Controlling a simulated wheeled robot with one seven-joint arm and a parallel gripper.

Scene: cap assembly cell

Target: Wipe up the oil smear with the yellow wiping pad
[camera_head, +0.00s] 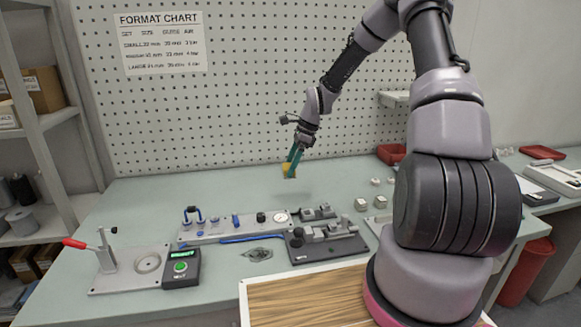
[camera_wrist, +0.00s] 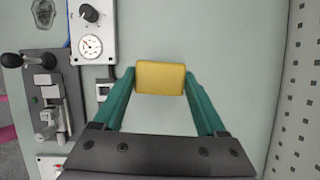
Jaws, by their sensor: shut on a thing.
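The yellow wiping pad (camera_wrist: 160,78) is between the teal fingers of my gripper (camera_wrist: 161,84), which is shut on it. In the head view the pad (camera_head: 288,170) hangs in the air above the back of the bench, clear of the surface, with my gripper (camera_head: 292,160) above it. The oil smear (camera_head: 257,254) is a dark grey patch on the front of the bench, left of the dark fixture plate. The smear (camera_wrist: 43,13) also shows at the top left of the wrist view, well apart from the pad.
The dark fixture plate (camera_head: 325,246) and a panel with a gauge (camera_head: 233,228) stand close around the smear. A green-button box (camera_head: 181,268) and red-handled press (camera_head: 107,245) stand left.

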